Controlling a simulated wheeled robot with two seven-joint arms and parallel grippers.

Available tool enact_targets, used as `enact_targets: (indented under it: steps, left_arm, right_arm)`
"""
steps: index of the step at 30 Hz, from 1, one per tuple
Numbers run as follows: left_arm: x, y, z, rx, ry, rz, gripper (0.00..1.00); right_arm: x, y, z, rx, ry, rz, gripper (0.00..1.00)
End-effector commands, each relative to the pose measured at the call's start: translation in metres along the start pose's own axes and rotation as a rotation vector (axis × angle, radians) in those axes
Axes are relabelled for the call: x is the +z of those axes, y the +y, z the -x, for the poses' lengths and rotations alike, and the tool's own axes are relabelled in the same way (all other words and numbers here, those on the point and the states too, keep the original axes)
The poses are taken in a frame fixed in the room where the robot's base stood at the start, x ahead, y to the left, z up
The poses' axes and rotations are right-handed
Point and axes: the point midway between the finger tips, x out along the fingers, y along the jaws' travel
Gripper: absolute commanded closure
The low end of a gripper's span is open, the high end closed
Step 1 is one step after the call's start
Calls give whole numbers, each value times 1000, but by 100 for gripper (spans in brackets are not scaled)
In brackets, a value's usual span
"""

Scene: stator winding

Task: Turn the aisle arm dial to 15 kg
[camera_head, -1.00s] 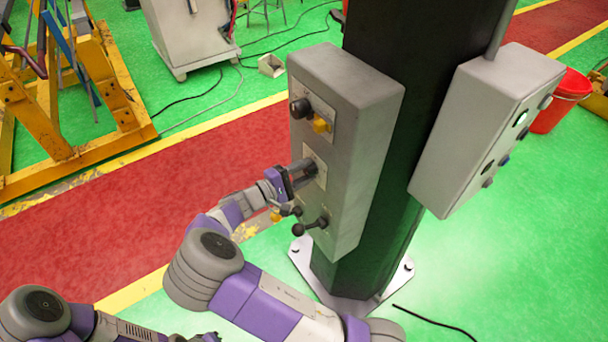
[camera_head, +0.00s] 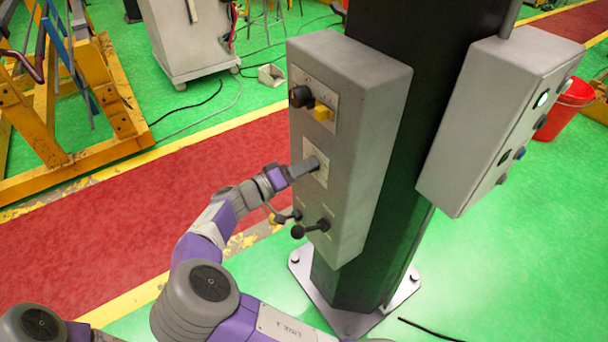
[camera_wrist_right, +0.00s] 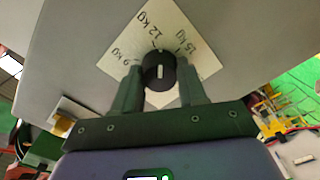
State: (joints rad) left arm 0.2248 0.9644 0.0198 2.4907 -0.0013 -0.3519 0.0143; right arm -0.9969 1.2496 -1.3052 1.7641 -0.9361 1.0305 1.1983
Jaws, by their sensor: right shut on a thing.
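The dial (camera_wrist_right: 160,71) is a round black knob with a white line, on a pale plate marked 9 kg, 12 kg and 15 kg (camera_wrist_right: 187,45). In the right wrist view its white line stands about upright, toward the gap between the 12 kg and 15 kg marks; its exact setting is hard to read. My right gripper (camera_wrist_right: 160,80) has a finger on each side of the knob and is shut on it. In the head view the right gripper (camera_head: 304,167) is at the middle plate of the grey box (camera_head: 360,150), hiding most of the knob. My left gripper is out of view.
Above is a plate with a black knob (camera_head: 301,97) and a yellow knob (camera_head: 322,112). Below are black-knobbed levers (camera_head: 311,228). The box is on a dark post (camera_head: 365,270); another control box (camera_head: 490,120) is to the right.

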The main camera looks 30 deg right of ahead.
Motion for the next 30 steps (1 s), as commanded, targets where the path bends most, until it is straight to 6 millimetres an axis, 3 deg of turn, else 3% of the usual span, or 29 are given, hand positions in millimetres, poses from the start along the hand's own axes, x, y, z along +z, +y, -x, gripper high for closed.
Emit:
enact_targets:
  steps: [15, 30]
  left_arm:
    - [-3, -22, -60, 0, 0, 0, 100]
    - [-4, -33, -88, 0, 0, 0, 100]
  right_arm:
    - [3, -4, 0, 0, 1, -477, 89]
    - [1, -1, 0, -1, 0, -732, 89]
